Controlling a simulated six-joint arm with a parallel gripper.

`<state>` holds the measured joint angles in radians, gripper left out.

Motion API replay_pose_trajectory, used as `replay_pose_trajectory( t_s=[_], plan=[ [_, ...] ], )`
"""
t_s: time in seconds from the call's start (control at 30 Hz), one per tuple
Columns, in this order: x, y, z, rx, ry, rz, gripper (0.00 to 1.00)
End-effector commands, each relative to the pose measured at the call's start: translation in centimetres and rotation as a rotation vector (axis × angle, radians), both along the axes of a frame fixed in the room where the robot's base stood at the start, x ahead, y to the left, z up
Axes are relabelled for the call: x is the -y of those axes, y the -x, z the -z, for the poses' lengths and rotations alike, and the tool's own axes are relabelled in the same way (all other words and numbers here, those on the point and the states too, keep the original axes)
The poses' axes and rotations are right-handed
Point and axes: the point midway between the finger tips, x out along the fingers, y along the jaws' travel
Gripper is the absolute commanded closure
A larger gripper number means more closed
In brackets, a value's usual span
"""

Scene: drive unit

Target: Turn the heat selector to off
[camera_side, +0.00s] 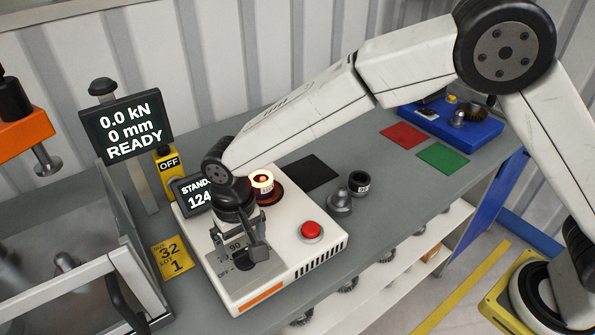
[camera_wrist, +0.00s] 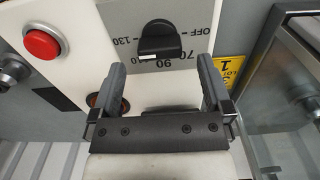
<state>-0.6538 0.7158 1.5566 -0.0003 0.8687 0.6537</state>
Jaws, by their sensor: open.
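The heat selector is a black knob (camera_wrist: 158,42) on a grey plate at the front of the white heater unit (camera_side: 285,255). In the wrist view, OFF, 70, 90 and 130 are printed around it. I cannot clearly tell which mark it points to. My gripper (camera_wrist: 161,68) is open, its two dark fingers spread to either side below the knob in the wrist view, with nothing between them. In the side view my gripper (camera_side: 240,238) is above the selector plate and partly hides the knob. The display (camera_side: 197,194) partly shows "STAND" and "124".
A red button (camera_side: 312,230) is on the unit to the right of the selector. A framed press guard (camera_side: 75,285) stands at the left. A dark pad, loose parts and a blue tray (camera_side: 480,128) are on the bench.

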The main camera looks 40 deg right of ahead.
Motion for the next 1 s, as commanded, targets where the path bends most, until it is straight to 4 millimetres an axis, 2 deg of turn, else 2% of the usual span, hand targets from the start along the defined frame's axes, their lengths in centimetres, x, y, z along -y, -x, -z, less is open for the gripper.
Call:
replay_pose_trajectory(
  t_s=[0.1, 0.3, 0.67, 0.93, 0.97, 1.0],
  plan=[
    [0.0, 0.0, 1.6, -0.002, 0.002, 0.000, 0.00],
    [0.0, 0.0, 3.1, 0.000, 0.000, 0.000, 0.00],
    [0.0, 0.0, 3.5, 0.000, 0.000, 0.000, 0.00],
    [0.0, 0.0, 3.4, 0.000, 0.000, 0.000, 0.86],
    [0.0, 0.0, 3.4, 0.000, 0.000, 0.000, 0.91],
    [0.0, 0.0, 3.4, 0.000, 0.000, 0.000, 0.91]
  ],
)
